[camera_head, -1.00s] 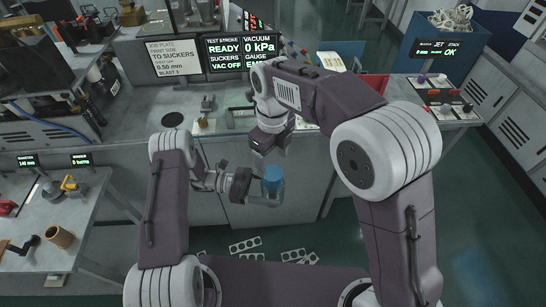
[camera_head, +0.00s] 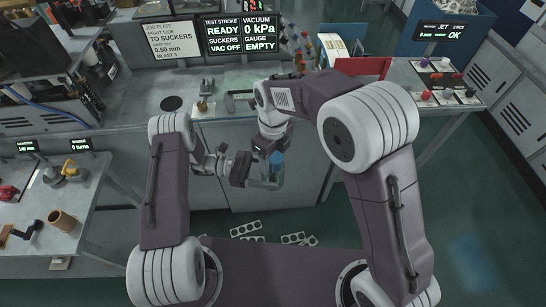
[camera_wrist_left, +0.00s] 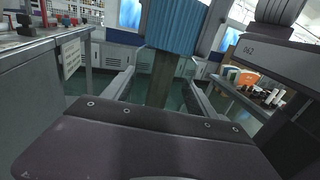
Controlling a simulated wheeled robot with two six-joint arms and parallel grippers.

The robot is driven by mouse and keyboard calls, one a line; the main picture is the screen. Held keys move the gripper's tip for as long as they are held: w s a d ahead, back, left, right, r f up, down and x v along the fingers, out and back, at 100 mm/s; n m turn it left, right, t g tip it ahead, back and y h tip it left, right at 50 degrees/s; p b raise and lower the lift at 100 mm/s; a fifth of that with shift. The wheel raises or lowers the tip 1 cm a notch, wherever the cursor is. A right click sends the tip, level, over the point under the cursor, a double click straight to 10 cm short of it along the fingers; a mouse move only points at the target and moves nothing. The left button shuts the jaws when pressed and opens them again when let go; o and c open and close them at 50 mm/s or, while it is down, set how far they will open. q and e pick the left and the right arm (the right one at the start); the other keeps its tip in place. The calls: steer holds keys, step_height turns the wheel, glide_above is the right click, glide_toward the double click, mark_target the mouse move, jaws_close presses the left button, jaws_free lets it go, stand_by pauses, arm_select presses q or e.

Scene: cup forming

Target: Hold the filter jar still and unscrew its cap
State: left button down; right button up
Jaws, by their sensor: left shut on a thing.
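The filter jar (camera_head: 266,184) is a clear, see-through body with a ribbed blue cap (camera_head: 277,161) on top. It is held off the floor in front of the grey bench. My left gripper (camera_head: 256,172) is shut on the jar body from the left. In the left wrist view, the blue cap (camera_wrist_left: 176,28) fills the top middle, above my left fingers (camera_wrist_left: 160,92). My right gripper (camera_head: 272,149) is at the cap from above and behind, and its dark body shows at the right of the wrist view. Its fingertips are mostly hidden, so I cannot tell whether they grip the cap.
Behind is a grey bench (camera_head: 245,112) with small fixtures and display screens (camera_head: 240,35). A right table carries coloured knobs and a red bin (camera_head: 355,68). Perforated plates lie on the floor below.

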steer(key=c, duration=0.3)
steer(key=n, duration=0.4)
steer(key=shift+n, duration=0.3)
steer(key=shift+c, duration=0.2)
steer(key=n, duration=0.6)
steer(key=shift+w+r+n, duration=0.1)
steer(key=shift+n, duration=0.2)
steer(key=n, duration=0.9)
steer(key=shift+n, duration=0.3)
steer(key=n, duration=1.2)
steer(key=shift+n, duration=0.3)
steer(key=n, duration=0.6)
steer(key=shift+a+r+n, duration=0.1)
steer(key=shift+n, duration=0.2)
steer(key=n, duration=1.4)
